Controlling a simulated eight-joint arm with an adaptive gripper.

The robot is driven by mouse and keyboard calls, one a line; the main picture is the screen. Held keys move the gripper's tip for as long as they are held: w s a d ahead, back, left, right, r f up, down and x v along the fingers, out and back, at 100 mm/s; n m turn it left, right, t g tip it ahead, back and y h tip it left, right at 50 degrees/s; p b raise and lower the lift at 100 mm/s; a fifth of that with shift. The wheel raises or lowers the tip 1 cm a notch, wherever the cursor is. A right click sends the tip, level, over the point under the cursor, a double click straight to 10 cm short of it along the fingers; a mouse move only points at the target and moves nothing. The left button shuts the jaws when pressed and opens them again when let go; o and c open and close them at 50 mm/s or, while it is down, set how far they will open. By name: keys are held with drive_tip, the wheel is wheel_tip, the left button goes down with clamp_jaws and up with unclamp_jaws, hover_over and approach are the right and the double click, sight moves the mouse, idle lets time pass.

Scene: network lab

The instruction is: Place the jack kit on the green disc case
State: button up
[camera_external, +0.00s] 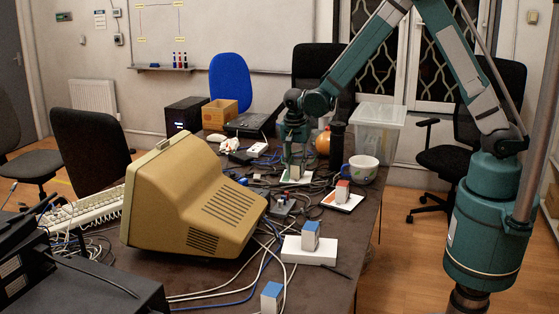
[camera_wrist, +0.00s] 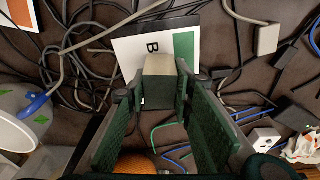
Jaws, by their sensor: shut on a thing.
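My gripper (camera_external: 293,160) points down over the far middle of the table. In the wrist view its fingers (camera_wrist: 158,98) are closed around a small box with a pale beige top, which I take as the jack kit (camera_wrist: 158,68). Below it lies a flat white case with a green patch and a letter B, the green disc case (camera_wrist: 125,52); its near part is hidden by the box. In the external view the box (camera_external: 294,172) is upright at the case (camera_external: 305,180). I cannot tell whether it touches it.
A white case with an orange-red-topped box (camera_external: 342,190) and one with a blue-topped box (camera_external: 310,235) lie nearer. A mug (camera_external: 360,169), black cylinder (camera_external: 336,145) and clear bin (camera_external: 378,125) stand to the right. Cables surround the case; a beige monitor (camera_external: 190,200) is left.

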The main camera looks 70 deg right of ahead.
sight(297, 166)
drive_tip(key=shift+f, duration=0.15)
drive_tip(key=o, duration=0.9)
drive_tip(key=r, duration=0.4)
drive_tip(key=a+r+p, duration=0.1)
drive_tip(key=r, duration=0.3)
drive_tip(key=r+p, duration=0.1)
drive_tip(key=r, duration=0.3)
drive_tip(key=shift+a+r, duration=0.15)
drive_tip(key=shift+a, duration=0.25)
